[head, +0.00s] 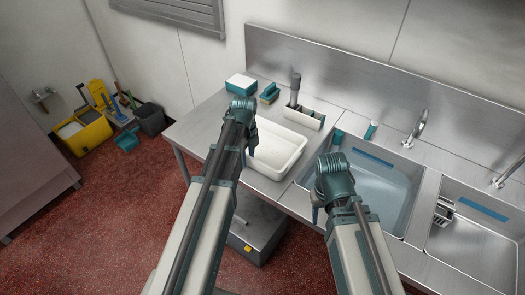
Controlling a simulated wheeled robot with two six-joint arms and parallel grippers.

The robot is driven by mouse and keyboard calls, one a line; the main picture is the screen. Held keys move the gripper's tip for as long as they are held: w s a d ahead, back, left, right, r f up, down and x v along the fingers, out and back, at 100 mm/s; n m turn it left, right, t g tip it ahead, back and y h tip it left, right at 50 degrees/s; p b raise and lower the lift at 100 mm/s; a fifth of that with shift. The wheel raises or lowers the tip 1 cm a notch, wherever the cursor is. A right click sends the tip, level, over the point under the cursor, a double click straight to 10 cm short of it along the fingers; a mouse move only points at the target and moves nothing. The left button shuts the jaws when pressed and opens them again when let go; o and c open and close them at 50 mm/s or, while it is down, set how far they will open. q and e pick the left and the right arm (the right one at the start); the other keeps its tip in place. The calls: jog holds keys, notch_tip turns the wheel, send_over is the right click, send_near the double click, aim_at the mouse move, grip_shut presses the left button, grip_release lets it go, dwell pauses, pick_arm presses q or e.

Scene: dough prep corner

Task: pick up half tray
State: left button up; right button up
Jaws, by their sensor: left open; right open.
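A white rectangular tray (283,166), which fits the half tray, rests on the steel counter left of the sinks. My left arm covers its left part. My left gripper (252,141) is open and points down over the tray's left side; I cannot tell whether it touches the tray. My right gripper (317,213) is open and empty, pointing down by the front edge of the near sink, to the right of the tray. Its fingers are small and partly hidden by the wrist.
Behind the tray stand a white and teal box (241,84), a sponge or brush (269,93) and a caddy (304,113). Two sinks (376,193) with taps (417,129) lie to the right. A yellow mop bucket (84,133) stands on the floor at far left.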

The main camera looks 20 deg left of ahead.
pick_arm(q)
grip_shut()
dwell(1.4)
